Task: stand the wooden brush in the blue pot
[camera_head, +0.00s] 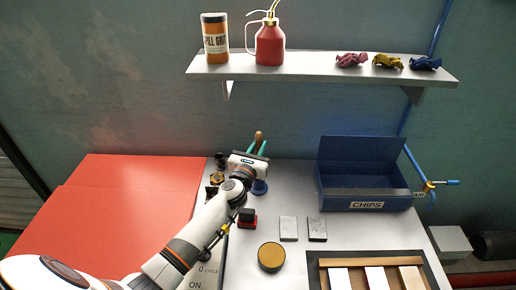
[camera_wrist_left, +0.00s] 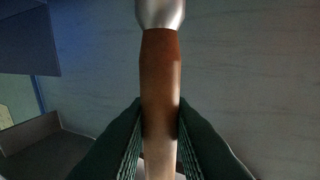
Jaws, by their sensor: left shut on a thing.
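My left gripper (camera_head: 257,149) is at the back of the cart top. It is shut on the wooden brush (camera_head: 258,136), whose brown end sticks up between the teal fingers. In the left wrist view the brush (camera_wrist_left: 160,70) runs upright in the picture, with a wooden handle and a metal collar at the top, and the dark ribbed fingers (camera_wrist_left: 160,130) close on its handle. The blue pot (camera_head: 260,188) stands on the cart just in front of the gripper, partly hidden by my left wrist. The brush's other end is hidden in the head view. My right gripper is not in view.
A blue CHIPS box (camera_head: 367,190) stands at the back right. Two small blocks (camera_head: 289,229) and a round gold-topped tin (camera_head: 271,257) lie in front. Small dark items (camera_head: 216,178) stand left of my wrist. A shelf (camera_head: 330,75) hangs above the back.

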